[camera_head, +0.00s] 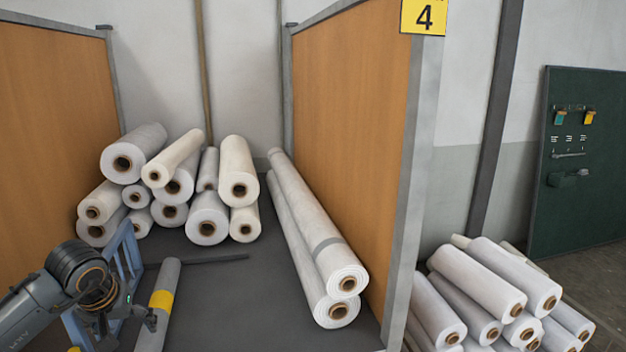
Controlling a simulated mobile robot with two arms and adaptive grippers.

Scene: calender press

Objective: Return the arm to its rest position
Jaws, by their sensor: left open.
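My left arm comes in at the lower left. My left gripper (128,333) is low in the view, beside a blue frame (126,262) and just left of a grey roll with a yellow band (170,275). The gripper is open, and I see nothing between its fingers. The picture's bottom edge cuts off part of the gripper area. I cannot tell whether the gripper touches the frame. My right gripper is not in view.
White rolls (208,215) are stacked in the bay between two orange partitions (350,120). Long rolls (315,240) lie along the right partition. More rolls (480,280) are piled right of it, near a green board (585,200). Grey floor (240,300) is clear mid-bay.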

